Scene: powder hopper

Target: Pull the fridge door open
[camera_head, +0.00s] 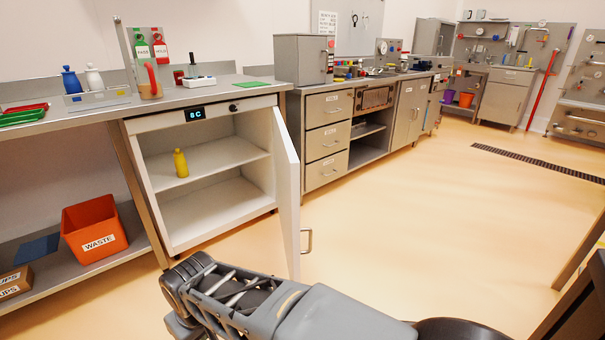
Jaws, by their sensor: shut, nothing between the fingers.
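The white under-counter fridge (212,162) stands on the left with its display reading "8C". Its door (287,190) is swung wide open on the right side and seen nearly edge-on. The door's metal handle (308,241) shows on the door's outer side, near its lower end. A yellow bottle (181,163) stands upright on the fridge's upper shelf. My gripper (183,272) is shut and empty at the bottom of the view, in front of the fridge opening and left of the door. It appears apart from the handle. My arm partly hides the floor.
An orange waste bin (94,229) sits on the low shelf left of the fridge. The counter above holds bottles, trays and a mug. Drawers (327,141) and cabinets run along the wall to the right. The floor (430,215) right of the door is clear.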

